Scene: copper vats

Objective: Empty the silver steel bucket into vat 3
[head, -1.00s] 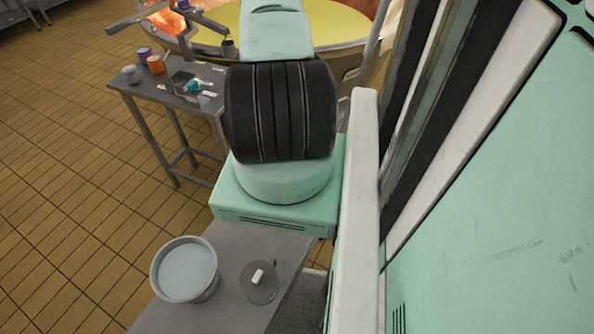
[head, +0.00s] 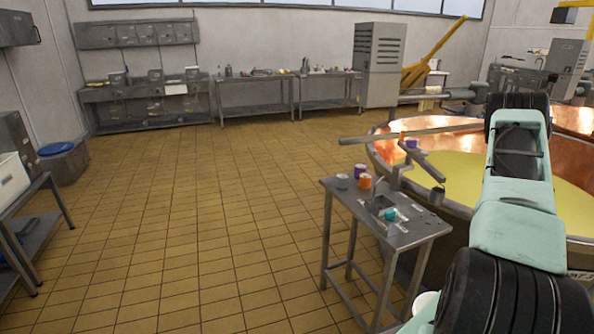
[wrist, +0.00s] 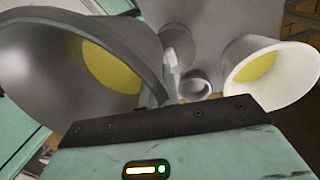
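In the wrist view a large grey metal bucket (wrist: 40,65) is very close at the left, its wide mouth showing, with a yellow patch inside. Its rim comes up to the dark bar at the front of my gripper (wrist: 165,125). The fingertips do not show clearly, so I cannot tell if they grip the bucket. In the head view my arm reaches toward a large copper vat (head: 384,152) with a pale yellow surface at the right. My gripper is hidden there behind the arm. No vat number is readable.
A white bucket (wrist: 303,78), yellow inside, and a small grey cup (wrist: 196,83) show in the wrist view. A steel side table (head: 410,232) with small cups stands by the vat's left side. The tiled floor (head: 200,230) to its left is clear. Benches line the back wall.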

